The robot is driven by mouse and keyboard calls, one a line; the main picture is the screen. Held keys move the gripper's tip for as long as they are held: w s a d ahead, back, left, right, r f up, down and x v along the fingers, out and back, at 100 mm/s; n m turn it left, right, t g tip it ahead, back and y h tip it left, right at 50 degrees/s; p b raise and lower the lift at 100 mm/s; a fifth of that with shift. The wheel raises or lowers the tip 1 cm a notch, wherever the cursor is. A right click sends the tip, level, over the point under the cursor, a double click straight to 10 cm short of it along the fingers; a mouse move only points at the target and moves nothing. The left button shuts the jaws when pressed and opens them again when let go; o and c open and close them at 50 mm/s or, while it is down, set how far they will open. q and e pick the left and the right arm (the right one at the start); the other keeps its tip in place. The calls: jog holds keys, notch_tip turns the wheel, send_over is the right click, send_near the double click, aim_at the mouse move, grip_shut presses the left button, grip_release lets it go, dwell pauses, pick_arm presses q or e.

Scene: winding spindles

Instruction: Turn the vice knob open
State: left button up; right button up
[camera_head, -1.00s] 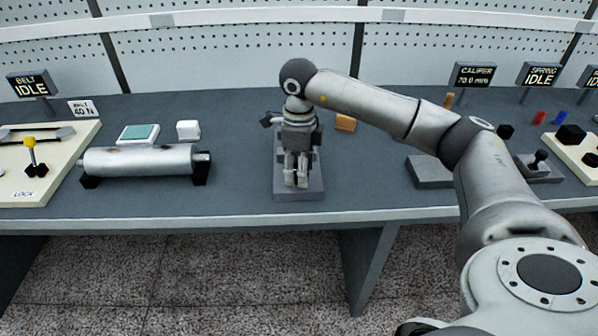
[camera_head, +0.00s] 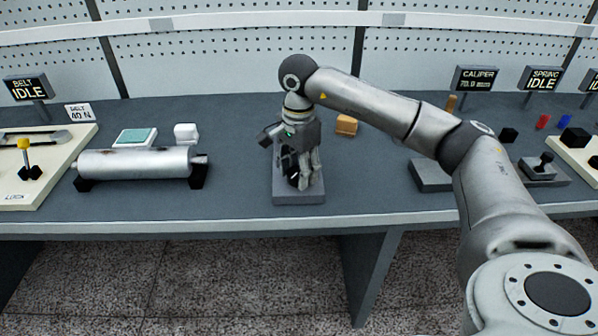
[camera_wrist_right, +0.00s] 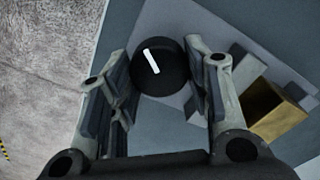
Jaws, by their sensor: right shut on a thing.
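The vice knob (camera_wrist_right: 160,66) is a round black knob with a white mark, between the fingers of my right gripper (camera_wrist_right: 162,85) in the right wrist view. The fingers are closed on its two sides. In the head view my right gripper (camera_head: 300,175) points down over the grey vice base (camera_head: 298,197) near the table's front edge, and it hides most of the vice. The white mark is tilted in the wrist view. My left gripper is in neither view.
A wooden block (camera_head: 346,125) stands just behind and right of the vice. A silver roller (camera_head: 135,163) lies on supports to the left. A grey plate (camera_head: 430,174) is to the right. The table between the roller and the vice is clear.

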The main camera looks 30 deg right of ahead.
aim_at(298, 171)
jog(key=n+b, duration=0.1)
jog(key=n, duration=0.3)
jog(key=shift+w+r, duration=0.1)
jog(key=shift+w, duration=0.05)
jog(key=shift+n, duration=1.8)
jog(key=o, duration=1)
notch_tip(298, 171, up, 12)
jog(key=shift+f, duration=0.1)
